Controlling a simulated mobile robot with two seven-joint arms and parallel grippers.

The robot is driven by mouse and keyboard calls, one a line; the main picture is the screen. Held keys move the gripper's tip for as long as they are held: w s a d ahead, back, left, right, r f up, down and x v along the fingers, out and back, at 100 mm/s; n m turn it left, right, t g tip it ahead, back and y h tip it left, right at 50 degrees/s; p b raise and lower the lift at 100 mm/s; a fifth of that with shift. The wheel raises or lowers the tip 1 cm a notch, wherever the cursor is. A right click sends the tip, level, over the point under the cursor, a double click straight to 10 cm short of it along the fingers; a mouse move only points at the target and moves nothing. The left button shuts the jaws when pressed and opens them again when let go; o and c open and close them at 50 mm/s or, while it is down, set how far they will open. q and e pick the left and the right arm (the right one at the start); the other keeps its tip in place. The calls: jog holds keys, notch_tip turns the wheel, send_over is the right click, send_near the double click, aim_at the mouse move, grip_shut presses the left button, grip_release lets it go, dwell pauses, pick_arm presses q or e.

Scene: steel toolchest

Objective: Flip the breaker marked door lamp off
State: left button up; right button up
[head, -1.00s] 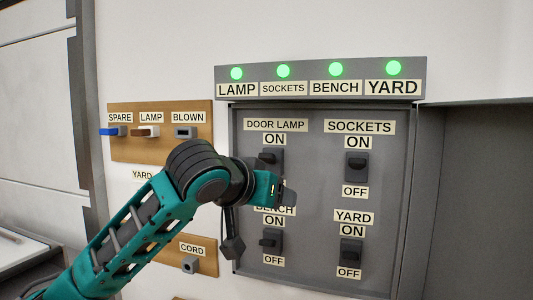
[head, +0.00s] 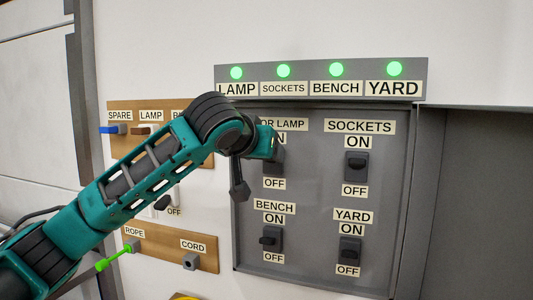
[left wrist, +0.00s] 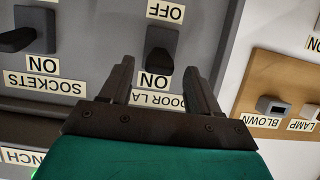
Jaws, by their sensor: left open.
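The door lamp breaker (head: 275,163) is a dark switch on the grey panel (head: 315,200), partly hidden behind my left gripper (head: 277,147) in the head view. The left wrist view looks at the panel upside down and shows the door lamp breaker (left wrist: 162,48) between its ON and OFF labels. Its lever leans toward ON. The open fingers of my left gripper (left wrist: 160,78) stand on either side of the lever's line, with nothing between them. Whether they touch the breaker I cannot tell. The green LAMP light (head: 236,73) is lit. My right gripper is not in view.
The sockets breaker (head: 356,164), bench breaker (head: 270,239) and yard breaker (head: 349,250) share the panel. The SOCKETS, BENCH and YARD lights are green. A wooden board (head: 125,146) with fuses hangs left, partly behind my arm. An open panel door (head: 470,200) stands right.

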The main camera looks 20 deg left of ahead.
pick_arm(q)
jog(key=shift+x, duration=1.55)
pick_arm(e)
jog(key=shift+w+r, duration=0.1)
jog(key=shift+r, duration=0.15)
